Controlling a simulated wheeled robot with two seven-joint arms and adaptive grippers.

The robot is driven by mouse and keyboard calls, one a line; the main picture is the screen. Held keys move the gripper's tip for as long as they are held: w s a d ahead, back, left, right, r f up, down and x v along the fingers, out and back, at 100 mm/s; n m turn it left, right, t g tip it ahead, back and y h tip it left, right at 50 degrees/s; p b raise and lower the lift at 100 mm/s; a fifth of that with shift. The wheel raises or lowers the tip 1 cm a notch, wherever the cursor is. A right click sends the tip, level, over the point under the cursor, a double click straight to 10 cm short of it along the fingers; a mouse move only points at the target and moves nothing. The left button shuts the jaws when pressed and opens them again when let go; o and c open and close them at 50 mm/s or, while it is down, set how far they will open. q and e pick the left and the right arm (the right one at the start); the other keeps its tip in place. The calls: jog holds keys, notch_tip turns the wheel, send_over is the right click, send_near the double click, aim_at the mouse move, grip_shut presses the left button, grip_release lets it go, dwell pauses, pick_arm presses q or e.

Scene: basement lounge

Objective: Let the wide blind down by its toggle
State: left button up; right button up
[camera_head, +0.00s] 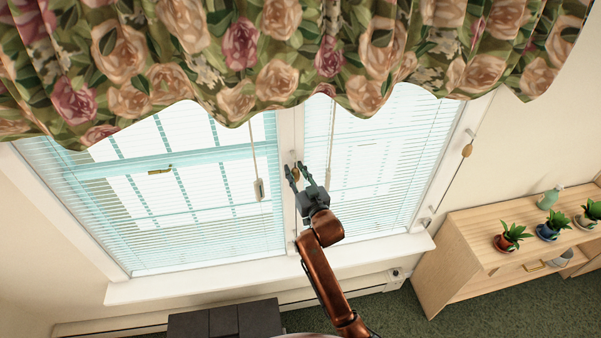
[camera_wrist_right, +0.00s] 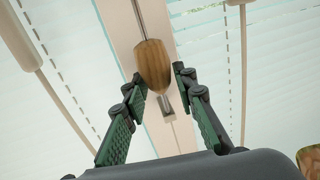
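The wide blind (camera_head: 95,215) covers the left part of the window, its pale slats reaching low near the sill; its top is hidden by the flowered valance. A pale toggle (camera_head: 259,189) hangs on a cord in front of it. In the right wrist view, a brown wooden toggle (camera_wrist_right: 153,65) hangs on a cord before the window's middle post. My right gripper (camera_head: 296,168) is raised at that post. Its fingers (camera_wrist_right: 160,76) are open, on either side of the wooden toggle's lower part, with gaps visible. Which blind this toggle serves is unclear. My left gripper is out of view.
A narrower blind (camera_head: 375,190) hangs right of the post, with a cord in front. Another wooden toggle (camera_head: 467,150) hangs on the right wall side. A wooden shelf (camera_head: 470,245) with potted plants stands at right. The white sill (camera_head: 200,283) projects below.

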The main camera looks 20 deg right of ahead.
jog(key=o, duration=0.4)
jog(key=shift+f, duration=0.2)
jog(key=shift+s, duration=0.1)
jog(key=shift+s+f, duration=0.1)
jog(key=shift+s, duration=0.15)
jog(key=s, duration=1.1)
jog(key=shift+s+d, duration=0.2)
